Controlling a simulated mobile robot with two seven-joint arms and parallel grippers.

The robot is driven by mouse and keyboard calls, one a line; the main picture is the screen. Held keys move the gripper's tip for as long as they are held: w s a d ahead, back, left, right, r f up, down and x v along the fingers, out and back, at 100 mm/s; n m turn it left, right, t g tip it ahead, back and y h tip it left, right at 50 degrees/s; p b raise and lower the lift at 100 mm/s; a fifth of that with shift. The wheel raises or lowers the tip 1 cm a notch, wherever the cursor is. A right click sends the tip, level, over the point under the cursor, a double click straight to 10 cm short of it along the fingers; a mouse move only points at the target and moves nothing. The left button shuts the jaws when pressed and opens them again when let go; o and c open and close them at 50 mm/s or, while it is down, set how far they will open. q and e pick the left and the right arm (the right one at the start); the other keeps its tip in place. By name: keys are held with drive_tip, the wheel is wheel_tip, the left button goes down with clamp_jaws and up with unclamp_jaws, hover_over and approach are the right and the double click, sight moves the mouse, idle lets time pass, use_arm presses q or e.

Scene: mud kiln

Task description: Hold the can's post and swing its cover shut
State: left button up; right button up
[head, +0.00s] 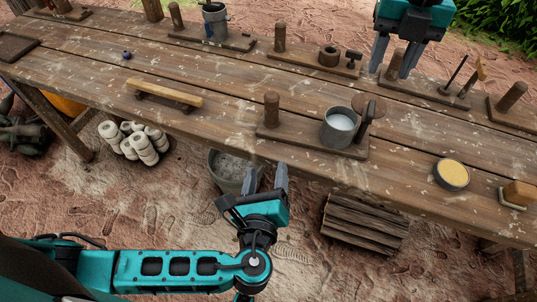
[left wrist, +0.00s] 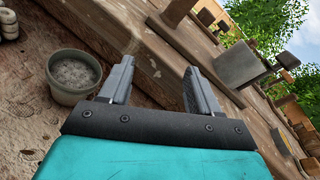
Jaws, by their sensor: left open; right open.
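The grey can (head: 340,128) with pale contents stands on a wooden base board near the bench's front edge. Its round brown cover (head: 372,106) stands raised at the can's right side, leaving the mouth open. A thick wooden post (head: 271,109) rises from the board's left end. My left gripper (head: 267,177) is open and empty, in front of the bench edge, below the post and apart from it. The left wrist view shows the can (left wrist: 238,66) and the post (left wrist: 176,11) beyond my open fingers. My right gripper (head: 393,58) is open and empty above the bench, behind the can.
A tin with yellow contents (head: 452,174) stands right of the can. A wooden bar (head: 164,94) lies to the left. Other post boards line the back. A bucket (head: 232,170) and stacked wood (head: 364,222) sit on the ground in front. The bench left of the post is mostly clear.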

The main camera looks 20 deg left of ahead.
sight(372, 107)
use_arm(q)
wheel_tip(372, 107, up, 6)
drive_tip(key=w+m+t+y, duration=0.2)
drive_tip(key=m, duration=0.3)
drive_tip(key=x, duration=0.8)
drive_tip(key=f+x, duration=0.1)
drive_tip(key=x, duration=0.3)
drive_tip(key=shift+w, duration=0.1)
clamp_jaws()
idle(0.4)
use_arm(e)
drive_tip(key=shift+r+m, duration=0.7)
drive_tip(key=shift+r, duration=0.3)
drive_tip(key=shift+c, duration=0.3)
wheel_tip(372, 107, down, 12)
drive_tip(key=shift+r, duration=0.1)
